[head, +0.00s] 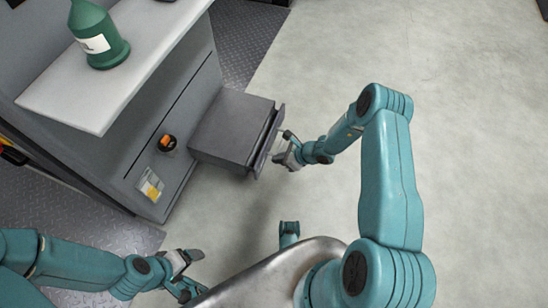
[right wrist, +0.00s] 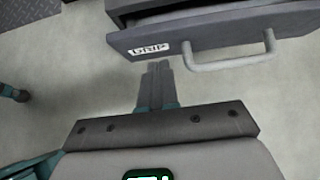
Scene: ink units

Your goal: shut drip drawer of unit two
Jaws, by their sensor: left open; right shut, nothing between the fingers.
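The dark grey drip drawer (head: 232,122) stands pulled out from the side of a grey ink unit (head: 165,115). Its front carries a white "DRIP" label (right wrist: 149,51) and a light bar handle (right wrist: 232,62), both in the right wrist view. My right gripper (head: 283,147) is shut and empty, just outside the drawer front. In the right wrist view its fingertips (right wrist: 158,68) lie below the label, left of the handle. I cannot tell whether they touch the front. My left gripper (head: 198,270) is open and empty, low in the head view, away from the drawer.
A white shelf (head: 115,70) with a green bottle (head: 99,38) juts out above the unit. An orange-and-black knob (head: 167,143) and a yellow-marked tag (head: 151,186) sit on the unit's face beside the drawer. Pale floor (head: 400,45) to the right is clear.

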